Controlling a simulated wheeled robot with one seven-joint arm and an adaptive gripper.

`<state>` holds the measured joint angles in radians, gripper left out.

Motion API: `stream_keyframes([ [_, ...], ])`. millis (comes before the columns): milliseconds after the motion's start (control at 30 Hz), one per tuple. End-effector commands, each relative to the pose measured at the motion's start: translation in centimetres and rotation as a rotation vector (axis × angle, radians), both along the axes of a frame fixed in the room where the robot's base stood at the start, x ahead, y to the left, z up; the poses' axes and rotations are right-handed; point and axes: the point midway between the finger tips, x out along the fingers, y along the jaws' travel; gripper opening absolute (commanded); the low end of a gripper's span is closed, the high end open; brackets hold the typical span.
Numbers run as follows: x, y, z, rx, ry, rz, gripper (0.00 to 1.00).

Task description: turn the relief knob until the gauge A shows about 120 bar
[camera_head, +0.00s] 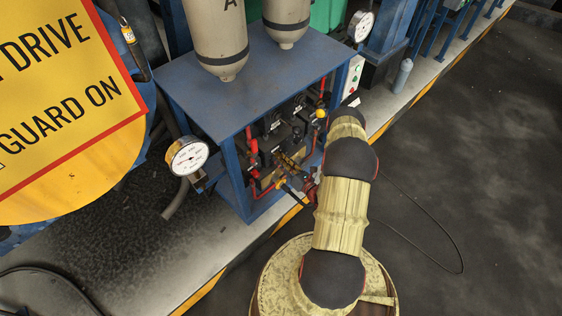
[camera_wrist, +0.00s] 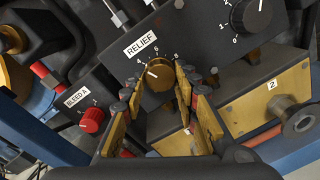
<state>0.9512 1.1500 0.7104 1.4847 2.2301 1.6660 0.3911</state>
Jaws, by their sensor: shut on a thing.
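The relief knob (camera_wrist: 158,75) is a round brass-coloured dial under a white RELIEF label. Its white mark points to the upper left, and the figures 4, 6 and 8 show along its upper edge. My gripper (camera_wrist: 160,88) has its yellow-padded fingers on either side of the knob and is shut on it. In the head view my arm partly covers the panel, and the knob cannot be made out. A white round gauge (camera_head: 187,157) stands left of the blue stand; another gauge (camera_head: 361,26) is at the upper right. Their letters and needle readings are too small to tell.
A red BLEED A knob (camera_wrist: 92,119) sits left of the relief knob, and a black dial (camera_wrist: 251,14) is at its upper right. A blue stand (camera_head: 250,80) carries two beige vessels (camera_head: 217,35). A yellow guard sign (camera_head: 60,130) fills the left.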

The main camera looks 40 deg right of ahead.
Motion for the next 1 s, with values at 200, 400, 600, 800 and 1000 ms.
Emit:
stream_keyframes([
  [200,-0.02,0.01,0.06,0.203,0.003,-0.001,0.05],
  [400,-0.03,0.02,0.12,0.393,0.004,-0.001,0.05],
  [600,-0.01,0.03,0.18,0.582,0.007,-0.001,0.05],
  [800,0.00,-0.02,0.27,0.759,0.007,-0.001,0.05],
  [1000,0.00,-0.07,0.34,0.904,0.008,-0.001,0.05],
])
